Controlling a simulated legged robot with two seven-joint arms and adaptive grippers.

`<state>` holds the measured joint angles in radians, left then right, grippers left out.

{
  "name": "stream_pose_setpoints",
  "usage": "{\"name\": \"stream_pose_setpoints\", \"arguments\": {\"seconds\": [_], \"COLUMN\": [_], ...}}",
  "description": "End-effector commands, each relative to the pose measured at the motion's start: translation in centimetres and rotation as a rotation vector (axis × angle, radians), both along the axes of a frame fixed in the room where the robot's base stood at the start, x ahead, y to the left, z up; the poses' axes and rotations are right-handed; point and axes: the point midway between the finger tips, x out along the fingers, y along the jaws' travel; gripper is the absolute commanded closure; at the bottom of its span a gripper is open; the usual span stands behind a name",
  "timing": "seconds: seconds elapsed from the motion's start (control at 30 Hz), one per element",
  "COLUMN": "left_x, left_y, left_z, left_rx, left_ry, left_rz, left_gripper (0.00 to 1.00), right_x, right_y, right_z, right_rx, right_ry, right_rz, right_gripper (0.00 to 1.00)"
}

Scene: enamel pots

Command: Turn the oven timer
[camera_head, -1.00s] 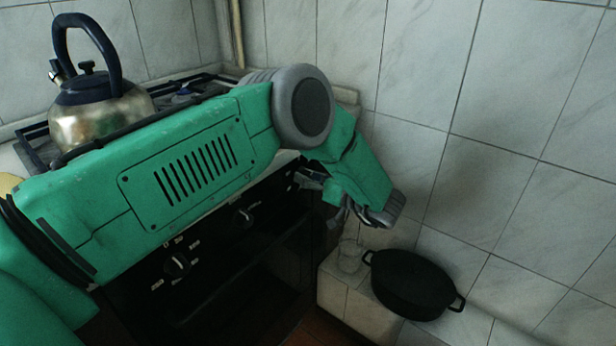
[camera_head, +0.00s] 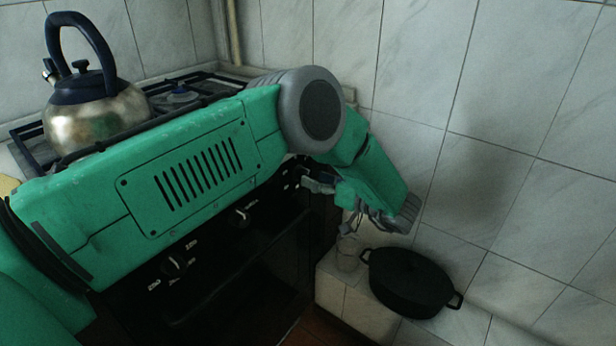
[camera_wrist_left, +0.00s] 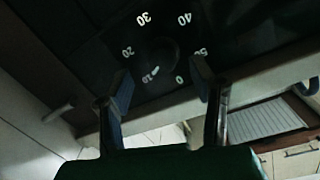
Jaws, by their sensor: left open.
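The oven timer (camera_wrist_left: 160,57) is a dark round knob on the black panel, ringed by white numbers such as 20, 30, 40 and 50, seen in the left wrist view. My left gripper (camera_wrist_left: 163,84) is open, with one finger on each side of the lower part of the dial. I cannot tell whether the fingers touch the knob. In the head view my left gripper (camera_head: 332,205) is at the right end of the oven's front panel, and the timer cannot be made out there. My right gripper is not in view.
Two other oven knobs (camera_head: 173,265) (camera_head: 240,217) are on the black front panel. A steel kettle (camera_head: 92,115) stands on the hob at left. A black lidded pot (camera_head: 410,283) and a glass (camera_head: 348,254) stand on the tiled ledge (camera_head: 365,313) at right, below my gripper.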

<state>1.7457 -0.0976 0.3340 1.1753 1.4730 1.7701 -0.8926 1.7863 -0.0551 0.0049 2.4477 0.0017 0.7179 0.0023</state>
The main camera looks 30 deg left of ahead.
Motion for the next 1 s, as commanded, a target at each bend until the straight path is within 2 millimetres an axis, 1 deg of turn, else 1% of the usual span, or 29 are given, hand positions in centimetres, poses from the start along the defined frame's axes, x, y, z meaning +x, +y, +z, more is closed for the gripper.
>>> {"name": "stream_pose_setpoints", "arguments": {"seconds": [0.03, 0.2, 0.3, 0.4, 0.57, 1.0], "left_x": [-0.1, -0.5, -0.6, -0.8, -0.8, -0.8], "left_y": [-1.3, -4.8, -6.3, -7.4, -8.0, -8.0], "left_z": [0.1, 0.3, 0.4, 0.5, 0.6, 0.6], "left_rx": [0.0, -0.001, 0.0, 0.0, -0.001, 0.001], "left_ry": [-0.001, -0.001, 0.0, 0.001, 0.0, 0.001], "left_rz": [-0.004, -0.003, -0.003, -0.003, -0.002, -0.003], "left_gripper": [0.5, 0.5, 0.5, 0.5, 0.5, 0.5], "right_x": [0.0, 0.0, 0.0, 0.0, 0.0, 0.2], "right_y": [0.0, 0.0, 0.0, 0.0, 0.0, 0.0], "right_z": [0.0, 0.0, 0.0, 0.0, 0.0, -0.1], "right_rx": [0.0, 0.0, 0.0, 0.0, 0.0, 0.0], "right_ry": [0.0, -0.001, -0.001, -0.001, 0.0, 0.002], "right_rz": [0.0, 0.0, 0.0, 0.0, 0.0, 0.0], "right_gripper": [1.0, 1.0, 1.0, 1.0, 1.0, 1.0]}}
